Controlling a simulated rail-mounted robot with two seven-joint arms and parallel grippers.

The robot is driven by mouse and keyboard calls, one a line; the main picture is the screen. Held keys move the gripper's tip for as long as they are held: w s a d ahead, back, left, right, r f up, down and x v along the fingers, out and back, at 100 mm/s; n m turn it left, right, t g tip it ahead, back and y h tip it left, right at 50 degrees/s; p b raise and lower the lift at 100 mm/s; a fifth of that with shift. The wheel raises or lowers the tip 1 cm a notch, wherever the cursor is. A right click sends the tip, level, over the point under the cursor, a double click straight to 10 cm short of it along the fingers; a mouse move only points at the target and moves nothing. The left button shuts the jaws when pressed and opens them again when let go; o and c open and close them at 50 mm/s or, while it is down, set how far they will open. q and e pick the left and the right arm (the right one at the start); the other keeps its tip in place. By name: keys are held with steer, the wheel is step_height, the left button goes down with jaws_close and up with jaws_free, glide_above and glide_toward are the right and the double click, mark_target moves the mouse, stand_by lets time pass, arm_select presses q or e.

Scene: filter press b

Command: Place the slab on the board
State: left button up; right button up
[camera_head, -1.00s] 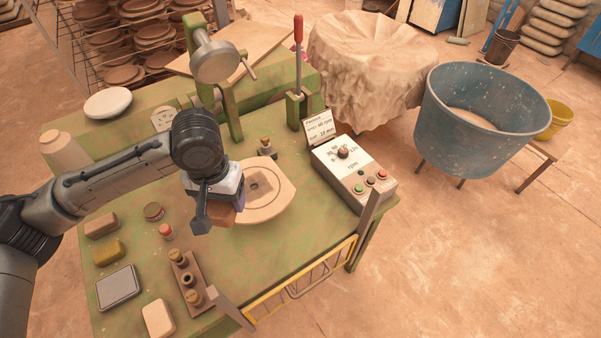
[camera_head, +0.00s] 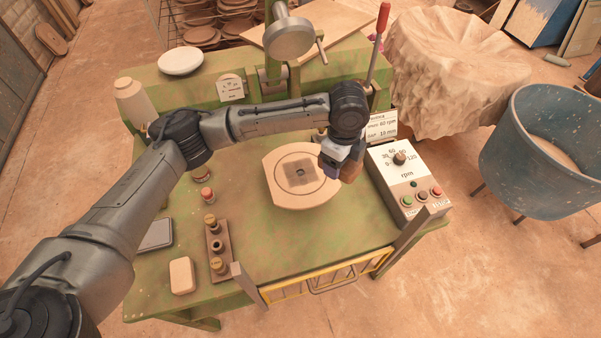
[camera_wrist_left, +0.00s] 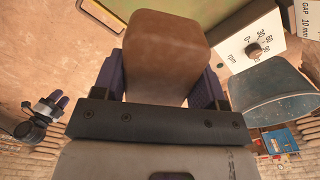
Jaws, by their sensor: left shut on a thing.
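My left gripper (camera_head: 341,168) is shut on a brown, round-edged block, the slab (camera_head: 351,171). It holds the slab just above the right edge of a pale round disc with flat-cut sides (camera_head: 292,198). In the left wrist view the slab (camera_wrist_left: 166,52) sits between the dark purple fingers. A flat, pale wooden board (camera_head: 340,20) lies at the back, behind the green machine, partly hidden by a round metal part. A small gripper with purple fingertips, my right one (camera_wrist_left: 57,97), shows at the left of the left wrist view, too small to read.
A control box (camera_head: 407,185) with a dial and buttons stands right of the disc. A red-handled lever (camera_head: 379,40) rises behind it. A wooden holder with pegs (camera_head: 217,245) and a beige block (camera_head: 182,275) lie front left. The green tabletop (camera_head: 290,240) is clear at the front middle.

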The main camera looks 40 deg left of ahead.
arm_select(q)
steer(key=w+a+f+m, duration=0.25)
steer(key=f+m, duration=0.25)
steer(key=m, duration=0.6)
steer(key=m+b, duration=0.2)
steer(key=m, duration=0.3)
glide_above(300, 173)
step_height(300, 173, down, 9)
steer(key=shift+w+f, duration=0.1)
steer(key=shift+f, duration=2.1)
steer(key=shift+f, duration=0.2)
steer(key=o, duration=1.2)
